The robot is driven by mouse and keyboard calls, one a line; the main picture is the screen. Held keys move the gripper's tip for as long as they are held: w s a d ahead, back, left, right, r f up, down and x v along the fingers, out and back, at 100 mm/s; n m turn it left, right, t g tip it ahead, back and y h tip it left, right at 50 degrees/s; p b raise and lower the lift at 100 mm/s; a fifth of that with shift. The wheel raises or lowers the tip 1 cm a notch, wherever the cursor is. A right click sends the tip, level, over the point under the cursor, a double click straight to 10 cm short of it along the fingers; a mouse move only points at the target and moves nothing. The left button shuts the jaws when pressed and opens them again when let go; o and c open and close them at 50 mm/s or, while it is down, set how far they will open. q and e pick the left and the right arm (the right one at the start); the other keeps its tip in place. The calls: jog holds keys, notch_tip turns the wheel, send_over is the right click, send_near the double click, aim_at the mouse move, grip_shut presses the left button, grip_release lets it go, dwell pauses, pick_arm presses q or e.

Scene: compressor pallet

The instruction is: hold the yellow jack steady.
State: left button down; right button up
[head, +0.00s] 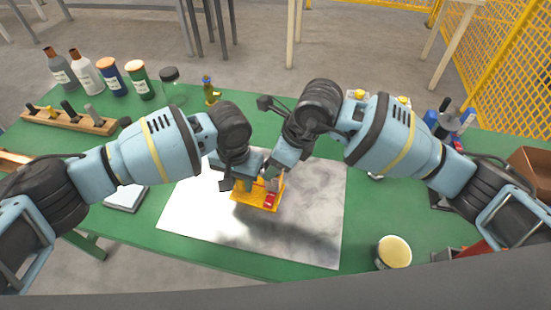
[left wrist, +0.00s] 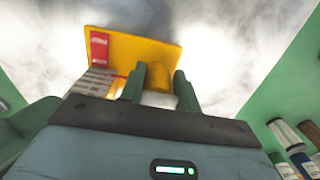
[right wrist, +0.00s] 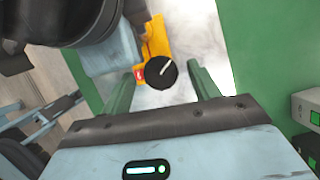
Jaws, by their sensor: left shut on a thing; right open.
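The yellow jack (head: 248,200) sits on the pale metal sheet in the middle of the bench, with a red patch on it. It also shows in the left wrist view (left wrist: 148,50) and partly in the right wrist view (right wrist: 155,40). My left gripper (head: 243,184) is shut on the jack; its green fingers show in the left wrist view (left wrist: 160,85), and the exact grip spot is partly hidden. My right gripper (right wrist: 162,85) is open over the jack. A black round knob with a white line (right wrist: 160,73) shows between its fingers, apparently not gripped.
The pale sheet (head: 310,235) lies on the green bench (head: 130,238). Several bottles (head: 110,76), a glass jar (head: 171,85) and a wooden tool block (head: 68,121) stand at the back left. The front of the sheet is clear.

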jog(key=v, duration=1.1)
jog(key=w+a+n+g+h, duration=0.1)
jog(key=w+n+g, duration=0.4)
jog(key=n, duration=1.1)
jog(key=shift+w+a+g+h, duration=0.3)
jog(key=shift+w+g, duration=0.1)
jog(key=shift+w, duration=0.45)
jog(key=shift+f, duration=0.15)
jog(key=shift+f, duration=0.1)
jog(key=x, duration=1.2)
